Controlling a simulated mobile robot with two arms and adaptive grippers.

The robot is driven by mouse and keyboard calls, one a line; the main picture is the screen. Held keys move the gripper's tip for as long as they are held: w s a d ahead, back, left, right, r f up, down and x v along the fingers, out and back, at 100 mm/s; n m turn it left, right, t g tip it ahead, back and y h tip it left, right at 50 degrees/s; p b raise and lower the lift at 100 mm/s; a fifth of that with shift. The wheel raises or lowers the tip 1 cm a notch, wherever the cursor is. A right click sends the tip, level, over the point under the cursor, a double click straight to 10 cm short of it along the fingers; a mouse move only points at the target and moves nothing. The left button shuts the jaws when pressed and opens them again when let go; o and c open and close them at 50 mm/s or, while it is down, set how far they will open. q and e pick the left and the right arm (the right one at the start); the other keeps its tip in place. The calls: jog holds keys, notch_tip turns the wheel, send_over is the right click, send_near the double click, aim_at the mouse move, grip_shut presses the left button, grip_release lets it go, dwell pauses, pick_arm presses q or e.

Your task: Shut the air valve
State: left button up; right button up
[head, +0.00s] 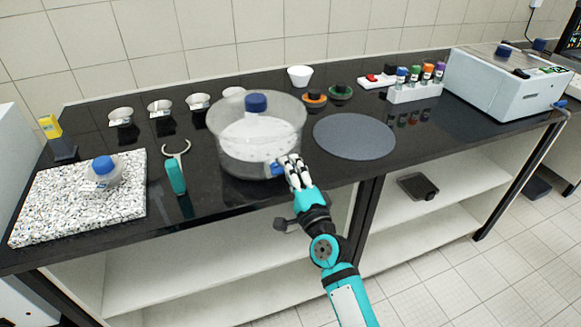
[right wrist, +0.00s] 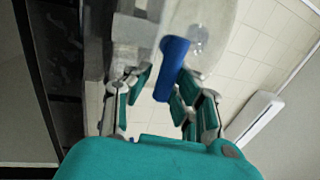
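A clear desiccator (head: 230,158) with a blue lid knob (head: 256,103) stands near the counter's front edge. Its blue air valve (head: 277,169) is low on the front right side. In the right wrist view the valve's blue handle (right wrist: 172,66) reaches down between my fingers. My right gripper (head: 290,165) is at the valve, partly covering it in the head view. The right wrist view shows the gripper (right wrist: 160,92) open, with a finger on each side of the handle; I cannot tell whether the right finger touches it. My left gripper is not in view.
A teal-handled tool (head: 176,178) and a speckled slab (head: 50,203) lie left of the desiccator. A round grey mat (head: 354,136) lies to the right. Several small bowls stand behind. A tube rack (head: 414,93) and a pale machine (head: 500,80) are farther right.

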jog(key=o, duration=0.3)
jog(key=shift+r, duration=0.1)
jog(key=v, duration=1.2)
